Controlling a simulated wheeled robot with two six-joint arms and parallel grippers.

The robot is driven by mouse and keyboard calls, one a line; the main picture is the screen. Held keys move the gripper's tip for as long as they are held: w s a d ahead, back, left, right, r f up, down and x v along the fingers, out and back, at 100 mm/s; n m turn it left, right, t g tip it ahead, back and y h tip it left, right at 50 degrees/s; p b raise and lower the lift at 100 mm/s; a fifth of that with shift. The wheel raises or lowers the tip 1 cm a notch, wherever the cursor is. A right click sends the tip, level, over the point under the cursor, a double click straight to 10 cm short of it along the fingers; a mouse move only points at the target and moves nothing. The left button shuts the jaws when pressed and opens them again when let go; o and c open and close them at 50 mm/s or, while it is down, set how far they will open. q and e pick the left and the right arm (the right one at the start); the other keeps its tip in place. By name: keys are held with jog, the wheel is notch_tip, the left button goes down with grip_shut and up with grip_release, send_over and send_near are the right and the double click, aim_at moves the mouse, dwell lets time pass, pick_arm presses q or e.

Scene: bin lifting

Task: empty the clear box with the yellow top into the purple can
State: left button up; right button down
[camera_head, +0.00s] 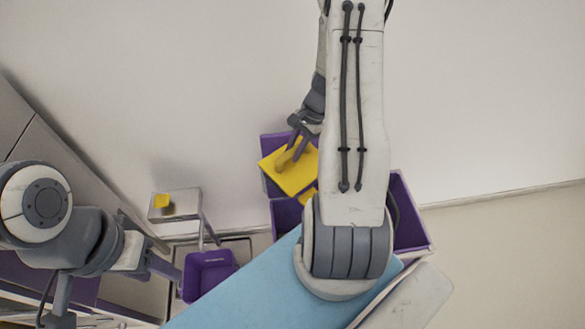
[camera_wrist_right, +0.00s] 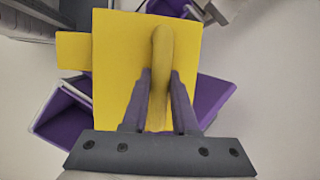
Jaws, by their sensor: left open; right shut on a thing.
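A yellow square top (camera_head: 298,177) with a raised handle is in the middle of the head view. It fills much of the right wrist view (camera_wrist_right: 117,90). My right gripper (camera_head: 292,148) is shut on the yellow handle (camera_wrist_right: 161,50). The walls of a clear box under this top cannot be made out. A small open purple container (camera_head: 208,280), perhaps the can, stands at the lower left. My left gripper (camera_head: 172,270) is open and empty just left of it; I cannot tell whether they touch.
A larger purple bin (camera_head: 412,215) is partly hidden behind my right arm. More purple surfaces (camera_head: 272,146) lie around the yellow top. A light stand (camera_head: 181,210) with a small yellow piece (camera_head: 162,201) is at left. A blue surface (camera_head: 235,290) lies in front. The right floor is clear.

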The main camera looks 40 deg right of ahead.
jog(key=shift+w+f+b, duration=0.2)
jog(key=shift+f+b, duration=0.4)
jog(key=shift+f, duration=0.25)
notch_tip(320, 180, down, 7)
jog(key=b, duration=0.7)
jog(key=shift+s+f, duration=0.1)
jog(key=shift+f, duration=0.05)
